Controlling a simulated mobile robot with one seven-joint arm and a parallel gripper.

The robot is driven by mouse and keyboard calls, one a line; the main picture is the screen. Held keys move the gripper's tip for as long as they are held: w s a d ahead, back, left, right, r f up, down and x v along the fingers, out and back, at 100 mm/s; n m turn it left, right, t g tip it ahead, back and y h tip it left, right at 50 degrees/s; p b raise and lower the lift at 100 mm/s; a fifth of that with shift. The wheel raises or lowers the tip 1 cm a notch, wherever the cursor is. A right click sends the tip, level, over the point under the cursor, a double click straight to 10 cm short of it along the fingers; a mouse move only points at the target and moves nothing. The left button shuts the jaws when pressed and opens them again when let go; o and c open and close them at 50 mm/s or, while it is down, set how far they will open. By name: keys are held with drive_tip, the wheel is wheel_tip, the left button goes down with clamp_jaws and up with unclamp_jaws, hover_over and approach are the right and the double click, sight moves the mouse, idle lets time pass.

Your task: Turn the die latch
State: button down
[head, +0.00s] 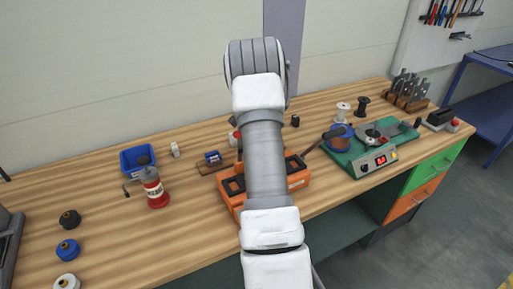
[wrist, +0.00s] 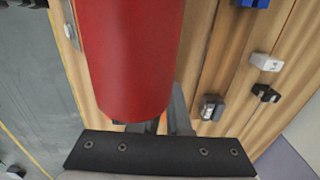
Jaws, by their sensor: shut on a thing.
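In the wrist view a large red cylinder (wrist: 128,60) fills the upper middle, close to the camera. My gripper (wrist: 165,124) is shut on it. The red cylinder covers most of the fingers, so the exact contact is hidden. In the head view my arm hides my gripper and whatever it holds. An orange unit with dark recesses (head: 298,181) lies on the bench, partly behind my forearm. I cannot pick out the die latch in either view.
A green machine (head: 365,160) with a display stands to the right.

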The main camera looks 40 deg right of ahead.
drive_tip(key=c, duration=0.9)
unclamp_jaws()
wheel_tip(320, 180, up, 18)
drive_tip(key=shift+f+b, duration=0.25)
drive_tip(key=shift+b, duration=0.1)
